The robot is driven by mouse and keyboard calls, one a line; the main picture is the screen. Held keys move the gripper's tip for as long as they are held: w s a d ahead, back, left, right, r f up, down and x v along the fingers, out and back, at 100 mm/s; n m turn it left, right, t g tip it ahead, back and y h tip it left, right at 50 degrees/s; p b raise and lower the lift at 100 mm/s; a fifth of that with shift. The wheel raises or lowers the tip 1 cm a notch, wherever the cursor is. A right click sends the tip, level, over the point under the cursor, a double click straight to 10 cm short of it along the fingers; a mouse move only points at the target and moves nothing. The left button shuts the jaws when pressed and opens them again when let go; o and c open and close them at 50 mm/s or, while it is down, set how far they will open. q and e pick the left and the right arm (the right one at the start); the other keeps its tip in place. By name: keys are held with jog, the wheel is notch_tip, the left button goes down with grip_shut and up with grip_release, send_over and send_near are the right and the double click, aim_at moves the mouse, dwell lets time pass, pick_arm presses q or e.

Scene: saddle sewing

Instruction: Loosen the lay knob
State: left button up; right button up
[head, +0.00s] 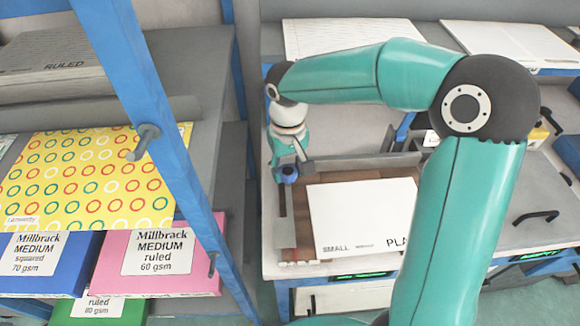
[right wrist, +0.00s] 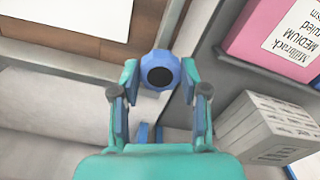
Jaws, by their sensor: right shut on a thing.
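The lay knob (head: 288,173) is a round blue knob at the top of the grey strip (head: 285,232) along the left edge of the brown board. In the right wrist view the knob (right wrist: 160,70) has a dark round centre. My right gripper (head: 287,162) comes down on it from above and is shut on it. In the right wrist view its teal fingers (right wrist: 160,78) stand on either side of the knob. My left gripper is in neither view.
A white sheet (head: 350,215) marked SMALL lies on the brown board (head: 300,200), right of the knob. A blue shelf post (head: 165,150) and shelves with pink (head: 150,275) and blue paper packs stand at the left. White sheets (head: 340,38) lie at the back.

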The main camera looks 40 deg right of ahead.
jog(key=n, duration=0.4)
jog(key=shift+n, duration=0.4)
jog(key=n, duration=0.5)
jog(key=shift+p, duration=0.3)
jog(key=n, duration=0.6)
jog(key=shift+p, duration=0.4)
jog(key=shift+n+p, duration=0.35)
jog(key=shift+n, duration=1.55)
jog(key=shift+s+f, duration=0.1)
jog(key=o, duration=1.1)
jog(key=shift+o, duration=0.2)
